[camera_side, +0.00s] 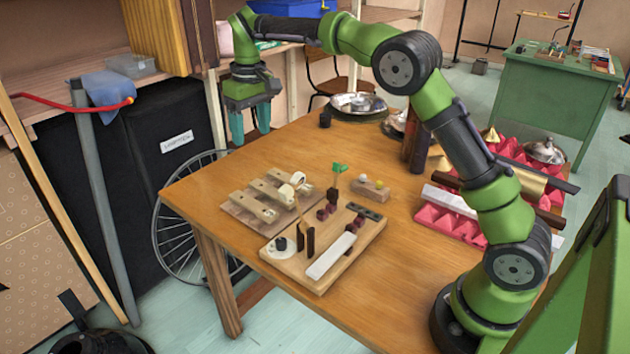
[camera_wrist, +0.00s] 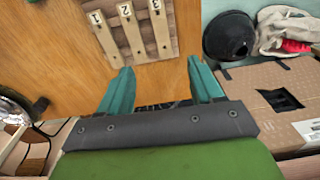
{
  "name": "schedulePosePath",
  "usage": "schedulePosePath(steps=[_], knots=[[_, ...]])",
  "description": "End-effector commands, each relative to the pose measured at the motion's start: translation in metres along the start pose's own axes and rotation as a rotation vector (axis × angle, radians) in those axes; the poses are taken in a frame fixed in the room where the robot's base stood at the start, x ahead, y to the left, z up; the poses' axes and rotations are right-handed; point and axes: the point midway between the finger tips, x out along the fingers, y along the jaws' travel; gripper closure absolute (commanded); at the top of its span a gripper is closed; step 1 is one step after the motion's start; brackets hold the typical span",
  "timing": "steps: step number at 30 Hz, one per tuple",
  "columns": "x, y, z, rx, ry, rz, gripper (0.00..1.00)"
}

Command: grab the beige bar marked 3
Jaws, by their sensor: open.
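The beige bar marked 3 (camera_wrist: 162,35) is the rightmost of three numbered bars in the wrist view, and its lower end points toward my gripper. In the side view it appears to be the nearest bar (camera_side: 252,206) on the wooden board, though its number is not legible there. The bars marked 1 (camera_wrist: 105,35) and 2 (camera_wrist: 132,32) lie beside it. My gripper (camera_wrist: 160,68) is open and empty, with its teal fingers spread near the table edge. In the side view my gripper (camera_side: 250,122) hangs well above and behind the bars, apart from them.
The wooden table (camera_side: 215,183) has bare surface around the board. A second board (camera_side: 330,262) with a white bar and small blocks stands in front. Red foam (camera_side: 450,222) lies at the right.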

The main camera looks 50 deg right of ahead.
Motion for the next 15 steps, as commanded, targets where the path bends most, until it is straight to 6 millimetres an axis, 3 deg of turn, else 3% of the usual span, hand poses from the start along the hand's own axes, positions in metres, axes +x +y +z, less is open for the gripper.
schedulePosePath(steps=[1,6,11,15], knots=[[0.013,-0.001,-0.008,-0.008,-0.020,0.008,0.34],[0.031,-0.002,-0.019,-0.022,-0.050,0.021,0.34],[0.050,-0.002,-0.018,-0.024,-0.059,0.022,0.34],[0.080,-0.001,-0.016,-0.023,-0.059,0.022,0.34]])
